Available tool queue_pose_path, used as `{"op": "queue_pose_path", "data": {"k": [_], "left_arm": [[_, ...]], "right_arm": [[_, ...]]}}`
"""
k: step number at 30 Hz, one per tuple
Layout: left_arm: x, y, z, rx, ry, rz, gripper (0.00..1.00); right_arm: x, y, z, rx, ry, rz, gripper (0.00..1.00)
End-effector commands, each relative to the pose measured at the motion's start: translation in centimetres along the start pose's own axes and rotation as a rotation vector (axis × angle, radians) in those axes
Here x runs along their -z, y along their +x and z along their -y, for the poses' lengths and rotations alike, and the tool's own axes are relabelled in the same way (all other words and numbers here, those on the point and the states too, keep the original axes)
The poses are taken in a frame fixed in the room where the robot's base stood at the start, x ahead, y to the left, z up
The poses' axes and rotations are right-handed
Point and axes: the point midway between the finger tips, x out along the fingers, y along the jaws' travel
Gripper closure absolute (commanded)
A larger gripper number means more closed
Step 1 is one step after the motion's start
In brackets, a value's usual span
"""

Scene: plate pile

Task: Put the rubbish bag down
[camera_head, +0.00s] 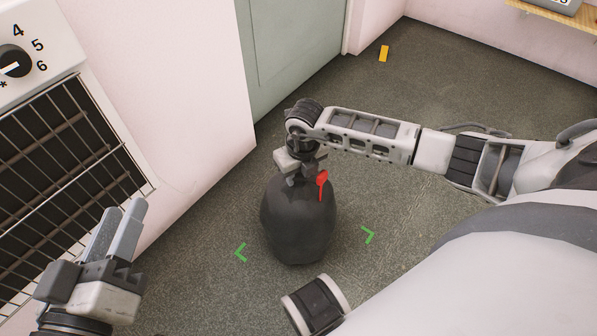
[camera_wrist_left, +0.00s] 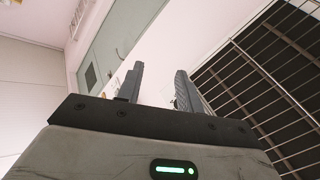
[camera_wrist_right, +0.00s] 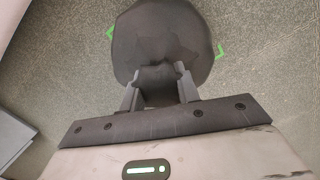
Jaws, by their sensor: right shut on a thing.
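The dark grey rubbish bag (camera_head: 298,225) with a red tie (camera_head: 322,183) hangs or stands upright below my right gripper (camera_head: 300,172). Green corner marks (camera_head: 367,235) show on the floor on either side of it. In the right wrist view the bag (camera_wrist_right: 165,40) fills the space beyond the fingers, and my right gripper (camera_wrist_right: 160,90) is shut on its gathered neck. I cannot tell whether the bag's base touches the floor. My left gripper (camera_head: 125,225) is empty at the lower left, its fingers apart in the left wrist view (camera_wrist_left: 155,88).
An oven with a wire rack (camera_head: 75,165) and a numbered dial stands at the left, close to my left gripper. A grey-green door (camera_head: 290,50) is set in the pale wall. A small yellow block (camera_head: 384,53) lies on the floor at the back. The floor right of the bag is clear.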

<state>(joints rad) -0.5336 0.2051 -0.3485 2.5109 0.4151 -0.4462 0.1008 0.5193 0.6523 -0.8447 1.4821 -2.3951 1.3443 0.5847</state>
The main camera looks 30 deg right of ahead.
Motion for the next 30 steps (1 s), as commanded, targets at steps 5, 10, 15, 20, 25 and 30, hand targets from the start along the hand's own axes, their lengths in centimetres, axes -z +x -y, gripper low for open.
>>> {"op": "queue_pose_path", "data": {"k": [5, 10, 15, 20, 25, 30], "left_arm": [[0.1, 0.0, -0.1, 0.0, 0.0, 0.0, 0.64], [0.2, 0.1, 0.0, 0.0, 0.013, -0.012, 0.64], [0.6, 0.2, 0.0, -0.003, 0.02, -0.023, 0.64], [0.6, 0.2, 0.0, -0.003, 0.02, -0.022, 0.64], [0.6, 0.1, -0.3, -0.003, 0.007, -0.003, 0.64], [0.6, -0.2, -0.4, 0.023, 0.019, 0.041, 0.64]], "right_arm": [[-0.3, -0.4, -0.1, -0.003, 0.0, 0.007, 1.0], [-0.3, -0.1, -0.1, -0.003, 0.0, 0.007, 1.0], [0.0, 0.1, 0.0, 0.0, 0.0, 0.0, 0.46], [0.0, 0.1, 0.0, 0.0, 0.0, 0.0, 0.46], [-0.1, -0.8, 0.0, 0.0, -0.001, 0.001, 0.46], [-0.1, -4.1, 0.0, 0.0, -0.001, 0.003, 0.46]]}}
